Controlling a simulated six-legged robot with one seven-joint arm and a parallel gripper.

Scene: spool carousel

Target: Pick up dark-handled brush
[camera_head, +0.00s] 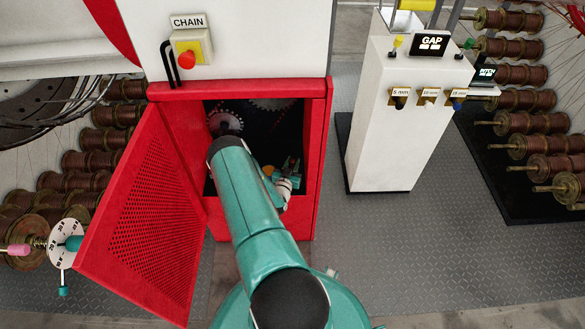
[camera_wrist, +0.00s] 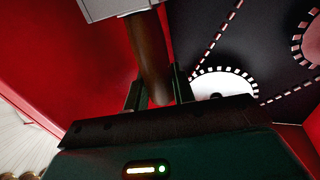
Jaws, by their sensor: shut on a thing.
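The dark-handled brush (camera_wrist: 150,60) shows in the wrist view as a brown handle below a pale grey block-like part at the top edge. My gripper (camera_wrist: 158,92) has one finger on each side of the brown handle and is shut on it. The lower end of the handle comes down between the fingers. In the head view my teal arm reaches into an open red cabinet (camera_head: 320,150), and the brush and fingertips cannot be made out there.
The cabinet's perforated red door (camera_head: 150,215) stands open at left. Toothed wheels (camera_head: 225,120) and chain sit inside, with one wheel (camera_wrist: 225,82) just right of my gripper. A white GAP pedestal (camera_head: 400,130) stands right. Spool racks (camera_head: 540,125) flank the scene; the grey floor (camera_head: 400,250) is clear.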

